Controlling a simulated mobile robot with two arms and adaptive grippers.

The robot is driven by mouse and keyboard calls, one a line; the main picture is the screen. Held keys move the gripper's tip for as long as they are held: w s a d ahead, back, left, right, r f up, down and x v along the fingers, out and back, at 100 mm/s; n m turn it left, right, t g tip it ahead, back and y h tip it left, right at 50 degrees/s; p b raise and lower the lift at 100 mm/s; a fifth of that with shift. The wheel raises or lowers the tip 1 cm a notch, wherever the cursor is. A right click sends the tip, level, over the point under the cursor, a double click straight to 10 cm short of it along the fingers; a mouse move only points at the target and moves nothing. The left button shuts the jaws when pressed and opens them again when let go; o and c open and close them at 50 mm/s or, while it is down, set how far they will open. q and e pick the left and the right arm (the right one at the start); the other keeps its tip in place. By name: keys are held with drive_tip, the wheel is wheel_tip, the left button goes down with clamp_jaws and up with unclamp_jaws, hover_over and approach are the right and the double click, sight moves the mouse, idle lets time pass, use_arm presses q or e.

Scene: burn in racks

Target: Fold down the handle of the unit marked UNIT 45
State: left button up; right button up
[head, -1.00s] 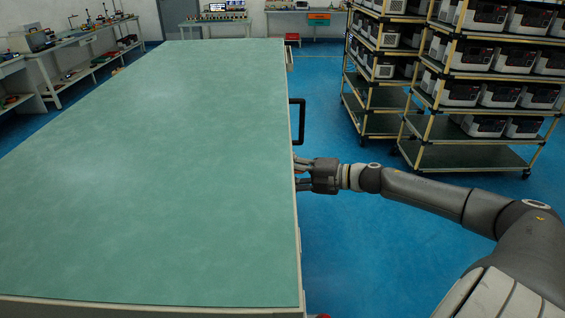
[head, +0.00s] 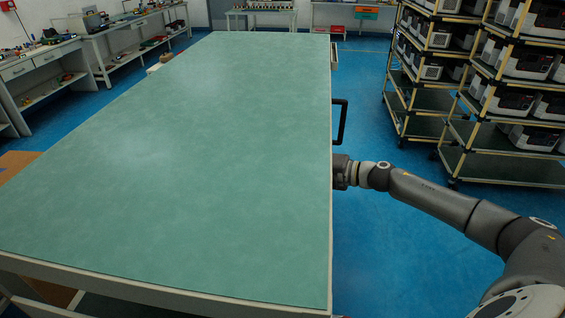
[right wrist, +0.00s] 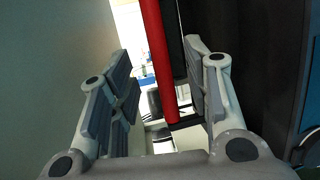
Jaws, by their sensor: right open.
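In the right wrist view a red upright bar (right wrist: 158,62), which looks like a handle, stands between the two fingers of my right gripper (right wrist: 157,54). The fingers are open, with gaps on both sides of the bar. A dark surface (right wrist: 265,60) rises to the right of the fingers. I can read no UNIT 45 marking in either view. In the head view my right gripper (head: 341,171) is at the right side of a large green-topped structure (head: 200,150). Its fingers are hidden behind the edge. My left gripper is not in view.
A black push handle (head: 340,120) sticks out from the green-topped structure, just beyond my right gripper. Shelf racks (head: 505,160) with grey units stand at the right. Open blue floor (head: 385,255) lies between. Workbenches (head: 45,60) line the left and back.

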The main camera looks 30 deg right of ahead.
drive_tip(key=shift+p+x, duration=0.6)
drive_tip(key=shift+x, duration=1.55)
drive_tip(key=shift+c, duration=0.4)
clamp_jaws()
drive_tip(key=c, duration=0.6)
unclamp_jaws()
drive_tip(key=shift+c, duration=0.9)
drive_tip(key=shift+s, duration=0.1)
